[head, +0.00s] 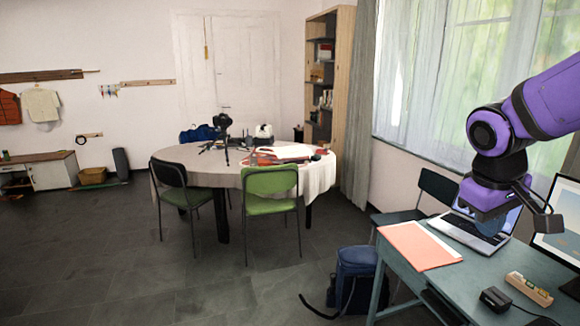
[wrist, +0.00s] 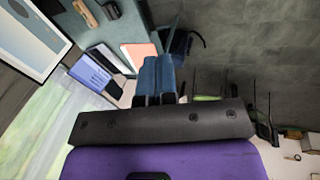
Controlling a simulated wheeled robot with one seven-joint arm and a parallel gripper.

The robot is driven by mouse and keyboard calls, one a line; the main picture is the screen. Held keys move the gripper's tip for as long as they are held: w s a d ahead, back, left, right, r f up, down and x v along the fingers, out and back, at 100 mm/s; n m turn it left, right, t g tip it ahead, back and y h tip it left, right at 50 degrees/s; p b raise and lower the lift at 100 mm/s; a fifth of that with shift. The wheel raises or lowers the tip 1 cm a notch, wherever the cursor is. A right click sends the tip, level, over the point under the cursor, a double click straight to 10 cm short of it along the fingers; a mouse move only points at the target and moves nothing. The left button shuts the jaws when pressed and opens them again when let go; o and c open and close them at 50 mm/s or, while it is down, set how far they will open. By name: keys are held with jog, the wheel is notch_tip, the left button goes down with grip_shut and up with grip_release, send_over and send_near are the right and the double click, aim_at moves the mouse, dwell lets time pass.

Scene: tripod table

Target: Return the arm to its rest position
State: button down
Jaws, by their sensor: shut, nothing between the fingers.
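My purple arm (head: 540,105) reaches in from the right edge of the head view, with its wrist bent downward. My gripper (head: 464,208) hangs above the teal desk, in front of the open laptop (head: 470,232), and partly covers the laptop from this view. In the wrist view my gripper (wrist: 158,72) shows as two blue fingers side by side, shut with nothing between them. The dark bar and purple housing of my wrist fill the bottom of that view.
The teal desk (head: 420,258) holds a salmon folder (head: 419,245), a spirit level (head: 529,289), a small black box (head: 495,299) and a monitor (head: 560,220). A dark chair (head: 437,187) and blue bag (head: 356,275) stand beside it. Open floor lies left, before the round table (head: 225,176).

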jog(key=s+a+r+m+t+y, duration=0.1)
jog(key=s+r, duration=0.2)
jog(key=s, duration=0.3)
jog(key=s+a+r+m+t+y, duration=0.1)
jog(key=s+a+r+t, duration=0.1)
jog(key=s, duration=0.4)
jog(key=shift+s+a+r+m+t+y, duration=0.3)
jog(key=shift+s+r+y, duration=0.1)
jog(key=shift+r, duration=0.3)
